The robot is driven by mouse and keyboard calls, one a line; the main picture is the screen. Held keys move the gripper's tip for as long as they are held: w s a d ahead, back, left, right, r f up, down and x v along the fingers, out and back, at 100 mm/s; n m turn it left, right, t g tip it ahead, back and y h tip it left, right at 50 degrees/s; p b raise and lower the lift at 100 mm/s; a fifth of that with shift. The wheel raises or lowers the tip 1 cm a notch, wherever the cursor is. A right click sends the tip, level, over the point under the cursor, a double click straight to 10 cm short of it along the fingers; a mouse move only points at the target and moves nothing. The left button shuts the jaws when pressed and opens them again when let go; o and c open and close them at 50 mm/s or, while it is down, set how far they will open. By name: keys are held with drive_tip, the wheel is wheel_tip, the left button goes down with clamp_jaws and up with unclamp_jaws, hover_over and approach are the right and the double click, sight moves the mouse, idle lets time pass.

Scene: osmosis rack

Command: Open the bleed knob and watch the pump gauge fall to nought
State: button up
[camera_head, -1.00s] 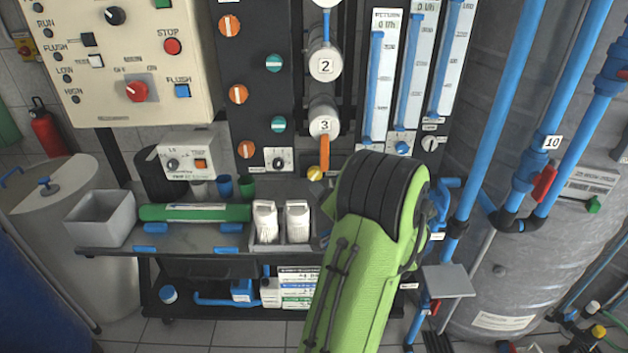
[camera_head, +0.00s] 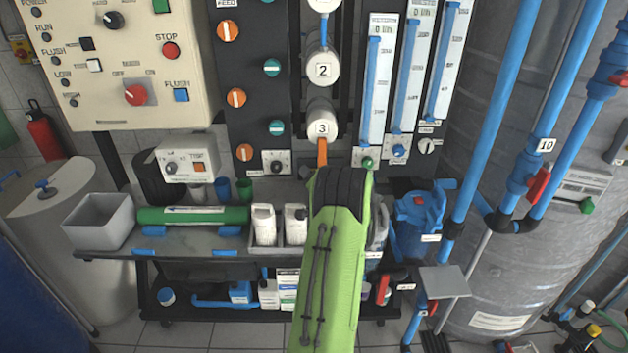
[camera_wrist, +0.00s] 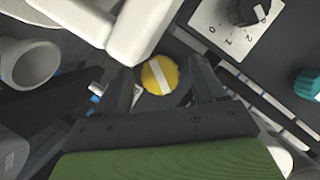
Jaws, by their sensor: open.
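A round yellow knob (camera_wrist: 160,75) with a white bar across it shows in the wrist view; I take it for the bleed knob. The bar runs steeply, leaning a little. My gripper (camera_wrist: 161,67) is open, with one dark finger on each side of the knob. Gaps show between knob and fingers; I cannot tell how far the fingertips reach in depth. In the head view my green arm hides the knob and the gripper. I cannot make out a pump gauge in either view.
White bottles (camera_head: 264,226) stand in a tray left of my arm. A blue pump-like unit (camera_head: 420,212) is at its right. White numbered cylinders (camera_head: 321,68) and an orange pipe (camera_head: 322,152) are above. In the wrist view a black dial (camera_wrist: 249,10) and a teal knob (camera_wrist: 308,84) lie to the right.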

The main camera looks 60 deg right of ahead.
drive_tip(key=shift+c, duration=0.3)
drive_tip(key=c, duration=1)
drive_tip(key=shift+n, duration=0.3)
drive_tip(key=shift+w+a+r+n+g+h+b, duration=0.1)
drive_tip(key=shift+n+g+h+b, duration=0.3)
drive_tip(key=shift+n+g+b, duration=1.5)
drive_tip(key=shift+n+b, duration=0.3)
drive_tip(key=shift+n, duration=0.1)
